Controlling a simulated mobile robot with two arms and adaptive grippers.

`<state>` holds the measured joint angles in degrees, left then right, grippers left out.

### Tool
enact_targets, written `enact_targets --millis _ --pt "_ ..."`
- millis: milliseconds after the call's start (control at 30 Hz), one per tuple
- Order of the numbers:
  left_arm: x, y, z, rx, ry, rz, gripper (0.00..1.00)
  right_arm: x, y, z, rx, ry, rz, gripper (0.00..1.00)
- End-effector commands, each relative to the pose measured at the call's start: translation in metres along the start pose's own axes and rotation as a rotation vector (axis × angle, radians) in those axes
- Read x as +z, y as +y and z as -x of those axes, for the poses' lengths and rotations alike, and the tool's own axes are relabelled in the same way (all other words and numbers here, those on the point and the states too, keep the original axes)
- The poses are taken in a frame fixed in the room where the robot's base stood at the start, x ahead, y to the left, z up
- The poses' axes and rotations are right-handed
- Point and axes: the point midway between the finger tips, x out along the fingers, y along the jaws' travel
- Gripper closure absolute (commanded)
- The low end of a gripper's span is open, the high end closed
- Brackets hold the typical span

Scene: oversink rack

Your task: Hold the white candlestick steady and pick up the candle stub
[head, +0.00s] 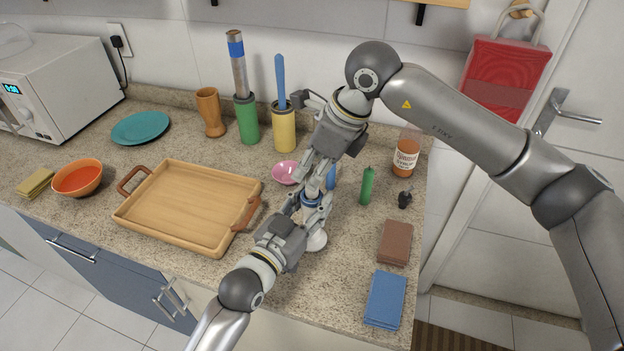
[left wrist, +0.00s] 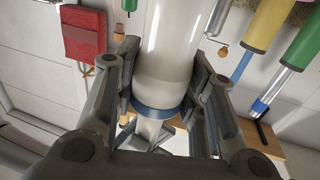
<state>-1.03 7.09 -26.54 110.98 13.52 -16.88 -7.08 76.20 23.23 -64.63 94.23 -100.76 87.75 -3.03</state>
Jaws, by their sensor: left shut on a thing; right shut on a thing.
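The white candlestick (head: 315,241) stands on the counter, its round foot showing below my left gripper (head: 313,208). My left gripper is shut on its upper part, near a blue band. In the left wrist view, which is upside down, the glossy candlestick (left wrist: 172,55) runs between the fingers (left wrist: 162,92) to the blue band. A narrower pale piece, apparently the candle stub (left wrist: 150,130), lies beyond the band. My right gripper (head: 314,181) reaches down from above and is shut on the stub, just over the left gripper. Its fingers mostly hide the stub in the head view.
A wooden tray (head: 178,203) lies to the left, a pink bowl (head: 284,173) behind. A blue object (head: 331,178) stands close behind the grippers. A green candle (head: 367,186), dark small item (head: 405,199), jar (head: 405,155), brown block (head: 394,242) and blue cloth (head: 385,299) are right.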

Motion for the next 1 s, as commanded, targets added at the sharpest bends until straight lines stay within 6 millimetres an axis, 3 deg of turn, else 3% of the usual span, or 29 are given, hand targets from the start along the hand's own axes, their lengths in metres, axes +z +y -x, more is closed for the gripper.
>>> enact_targets --millis 100,300,700,733,900,1000 --pt "0.001 0.000 0.000 0.000 -0.002 0.000 0.93 0.011 0.000 0.025 -0.003 -0.003 0.002 0.96" --pt "0.001 0.000 0.000 0.000 -0.002 0.000 0.93 0.023 0.000 0.055 0.000 0.000 0.000 0.96" --pt "0.001 0.000 0.000 0.000 -0.002 0.000 0.93 0.027 0.000 0.065 0.002 0.000 0.000 0.96" --pt "0.001 0.000 0.000 0.000 -0.002 0.000 0.58 0.027 0.000 0.065 0.001 0.000 0.000 0.96" --pt "0.001 0.000 0.000 0.000 -0.002 0.000 0.37 0.027 0.000 0.065 0.001 0.001 0.000 0.96" --pt "0.001 0.000 0.000 0.000 -0.001 0.000 0.37 0.027 0.000 0.065 0.001 0.001 0.000 0.96"
